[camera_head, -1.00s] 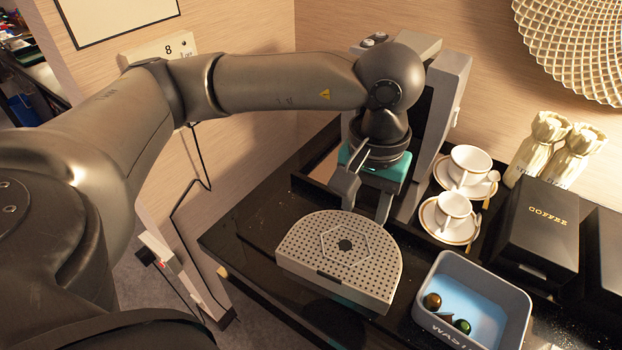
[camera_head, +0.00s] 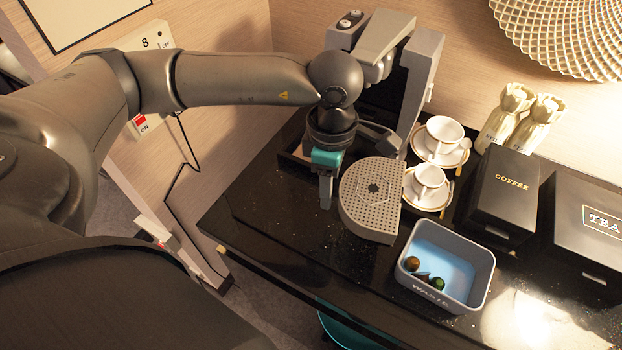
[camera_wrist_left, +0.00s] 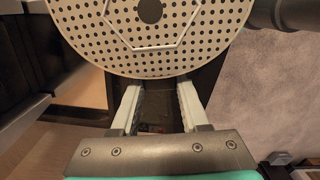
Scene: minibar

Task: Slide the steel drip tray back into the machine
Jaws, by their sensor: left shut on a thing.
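The steel drip tray (camera_head: 372,190) is a grey, perforated, round-ended plate. In the head view it is out of the coffee machine (camera_head: 412,75), in front of it over the black counter. The exact finger contact is hidden. My right gripper is not in view.
White cups on saucers (camera_head: 430,180) stand close to the tray's right. A blue-grey waste bin (camera_head: 483,280) with several capsules is at the front right. Black coffee (camera_head: 500,190) and tea (camera_head: 590,225) boxes stand farther right. The counter (camera_head: 270,210) left of the tray is clear.

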